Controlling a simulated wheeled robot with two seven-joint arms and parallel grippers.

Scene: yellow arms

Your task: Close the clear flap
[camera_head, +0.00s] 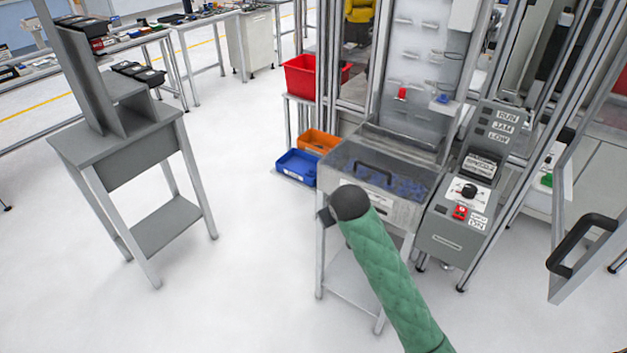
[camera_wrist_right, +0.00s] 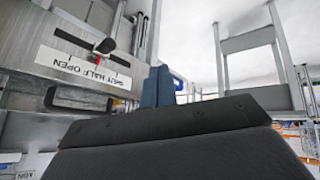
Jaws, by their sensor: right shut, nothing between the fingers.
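A clear flap (camera_head: 350,164) with a black bar handle (camera_head: 373,172) is at the grey metal hopper (camera_head: 405,213) of the machine. Blue parts show through or beside it. I cannot tell how far it stands open. My right arm, in a green sleeve, reaches up from below in front of the hopper. Its gripper (camera_head: 325,215) points left, partly hidden by the dark wrist, and seems apart from the handle. My left gripper is out of view.
A control panel (camera_head: 465,190) stands right of the hopper. A framed door with a black handle (camera_head: 580,243) hangs open at far right. Blue (camera_head: 297,167), orange (camera_head: 320,141) and red (camera_head: 300,76) bins are left of the machine. A grey stand (camera_head: 130,150) is left; floor between is clear.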

